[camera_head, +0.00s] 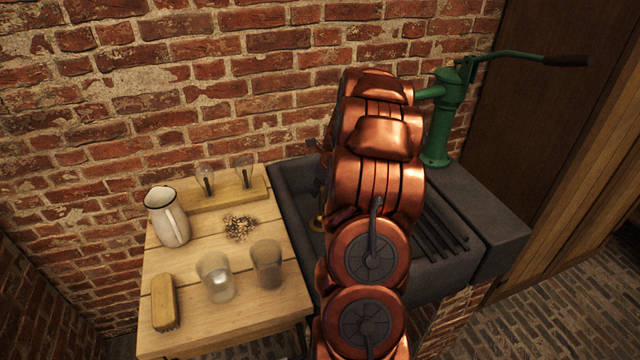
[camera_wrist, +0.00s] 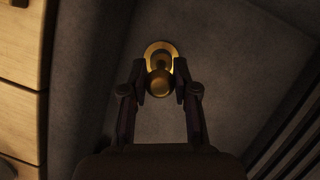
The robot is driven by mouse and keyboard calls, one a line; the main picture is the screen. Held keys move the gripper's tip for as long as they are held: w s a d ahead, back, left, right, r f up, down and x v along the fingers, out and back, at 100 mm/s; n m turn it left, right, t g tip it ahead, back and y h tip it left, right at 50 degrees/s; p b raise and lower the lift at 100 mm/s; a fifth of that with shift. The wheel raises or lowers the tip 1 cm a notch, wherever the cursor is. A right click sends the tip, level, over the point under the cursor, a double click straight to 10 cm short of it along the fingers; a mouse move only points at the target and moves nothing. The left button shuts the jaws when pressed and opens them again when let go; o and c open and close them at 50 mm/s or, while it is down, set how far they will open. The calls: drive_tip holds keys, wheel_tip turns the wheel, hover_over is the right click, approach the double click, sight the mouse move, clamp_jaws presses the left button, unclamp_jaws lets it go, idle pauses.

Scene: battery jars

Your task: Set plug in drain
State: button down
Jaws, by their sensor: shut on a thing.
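My gripper (camera_wrist: 160,78) is shut on the plug (camera_wrist: 160,86), a small rounded brass piece between its fingertips in the wrist view. The brass drain (camera_wrist: 160,47) is a ring with a dark centre in the floor of the dark stone sink (camera_wrist: 235,60). The plug overlaps the drain's near part in this view; I cannot tell how high above it the plug is. In the head view, my copper arm reaches over the sink and hides much of it. A brass part (camera_head: 317,223) shows at the arm's left edge, low in the sink.
A wooden table left of the sink bears a white jug (camera_head: 167,216), two glass jars (camera_head: 215,277), a brush (camera_head: 163,302), a pile of bits (camera_head: 240,227) and a wooden rack (camera_head: 222,195). A green pump (camera_head: 438,130) stands behind right. Drainboard ridges (camera_head: 440,235) lie right.

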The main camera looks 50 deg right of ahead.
drive_tip(key=shift+f, duration=1.2)
drive_tip(key=c, duration=0.8)
unclamp_jaws()
drive_tip(key=v, duration=1.2)
drive_tip(key=shift+a, duration=0.1)
